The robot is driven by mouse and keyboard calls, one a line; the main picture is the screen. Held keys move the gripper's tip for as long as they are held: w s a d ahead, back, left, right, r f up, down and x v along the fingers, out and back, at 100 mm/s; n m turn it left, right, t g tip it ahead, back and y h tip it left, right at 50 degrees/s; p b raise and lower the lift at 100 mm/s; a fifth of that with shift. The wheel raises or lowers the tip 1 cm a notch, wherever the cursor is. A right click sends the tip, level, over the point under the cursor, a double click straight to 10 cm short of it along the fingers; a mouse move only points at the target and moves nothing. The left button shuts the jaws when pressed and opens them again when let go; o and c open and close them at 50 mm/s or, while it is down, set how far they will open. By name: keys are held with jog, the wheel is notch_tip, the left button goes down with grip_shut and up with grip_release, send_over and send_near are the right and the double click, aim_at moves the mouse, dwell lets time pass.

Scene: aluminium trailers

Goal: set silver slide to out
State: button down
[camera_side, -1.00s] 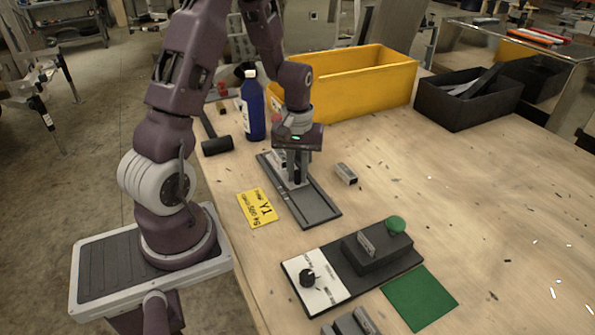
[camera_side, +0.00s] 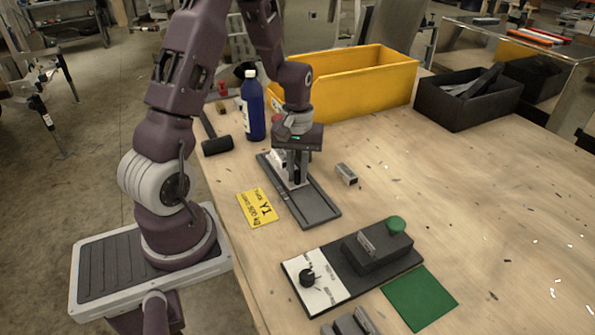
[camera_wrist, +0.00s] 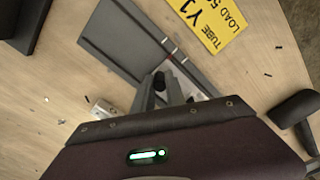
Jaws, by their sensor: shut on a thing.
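The silver slide (camera_side: 280,160) sits in a dark grey rail tray (camera_side: 320,213), at the tray's far end in the side view. My gripper (camera_side: 297,181) is down over the slide and shut on its upright part. The long near part of the tray is empty. In the wrist view the tray (camera_wrist: 118,42) runs up to the left, and the slide (camera_wrist: 198,82) shows partly beside my gripper's fingers (camera_wrist: 167,88). My gripper's body hides the rest of the slide there.
A yellow label (camera_side: 257,208) lies left of the tray, and a small metal block (camera_side: 346,174) lies right of it. A panel with a black knob (camera_side: 307,277) lies in front.

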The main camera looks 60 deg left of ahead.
jog(key=d, duration=1.2)
jog(key=c, duration=1.6)
grip_release()
jog(key=shift+d, duration=0.1)
jog(key=shift+o, duration=1.2)
notch_tip(320, 180, up, 7)
jog(key=shift+r, duration=0.15)
